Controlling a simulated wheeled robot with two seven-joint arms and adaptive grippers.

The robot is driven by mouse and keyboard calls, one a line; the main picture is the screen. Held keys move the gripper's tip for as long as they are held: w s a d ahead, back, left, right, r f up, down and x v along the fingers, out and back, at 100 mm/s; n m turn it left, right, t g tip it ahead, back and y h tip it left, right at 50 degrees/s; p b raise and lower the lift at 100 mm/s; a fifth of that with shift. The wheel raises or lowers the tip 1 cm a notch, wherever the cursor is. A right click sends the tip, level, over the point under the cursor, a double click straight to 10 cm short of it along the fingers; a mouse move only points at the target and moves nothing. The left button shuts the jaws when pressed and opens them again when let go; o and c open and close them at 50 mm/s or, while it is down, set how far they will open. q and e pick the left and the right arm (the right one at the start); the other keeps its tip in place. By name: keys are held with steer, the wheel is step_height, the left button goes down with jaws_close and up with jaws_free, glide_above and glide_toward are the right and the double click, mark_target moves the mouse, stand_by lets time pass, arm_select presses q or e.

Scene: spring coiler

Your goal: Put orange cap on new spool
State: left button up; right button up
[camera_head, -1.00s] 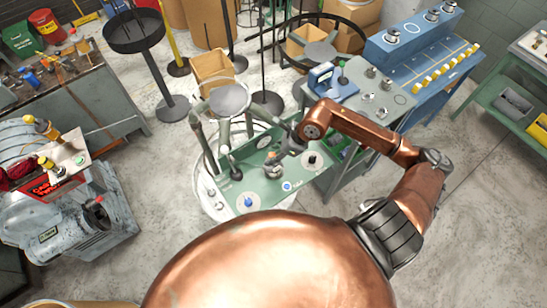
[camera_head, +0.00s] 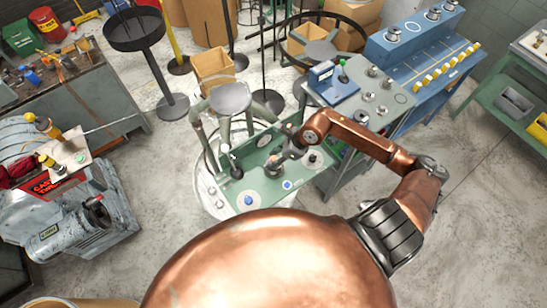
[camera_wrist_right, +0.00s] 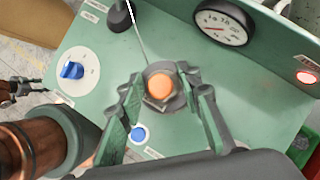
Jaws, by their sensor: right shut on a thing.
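The orange cap (camera_wrist_right: 160,86) shows from above in the right wrist view, with a grey ring-like part around or under it. My right gripper (camera_wrist_right: 162,92) has one finger on each side of it and is shut on it. In the head view the right gripper (camera_head: 284,153) is over the green panel (camera_head: 268,188), beside a small grey upright part (camera_head: 272,166) with a brownish top. What lies under the cap is hidden, so I cannot tell whether the cap touches a spool. I cannot pick out the new spool.
The panel carries a blue knob (camera_wrist_right: 72,70), a blue button (camera_wrist_right: 138,133), a pressure gauge (camera_wrist_right: 222,24) and a lit red lamp (camera_wrist_right: 307,77). A thin wire runs from a black post (camera_wrist_right: 120,14) toward the cap. A grey bench (camera_head: 345,108) stands right of the panel.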

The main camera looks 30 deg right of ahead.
steer(key=o, duration=1.3)
steer(key=shift+c, duration=0.2)
steer(key=shift+r+p, duration=0.55)
steer(key=shift+p, duration=0.05)
steer(key=b+v, duration=0.1)
steer(key=v, duration=1.1)
steer(key=shift+b, duration=0.35)
steer(key=shift+a, duration=0.1)
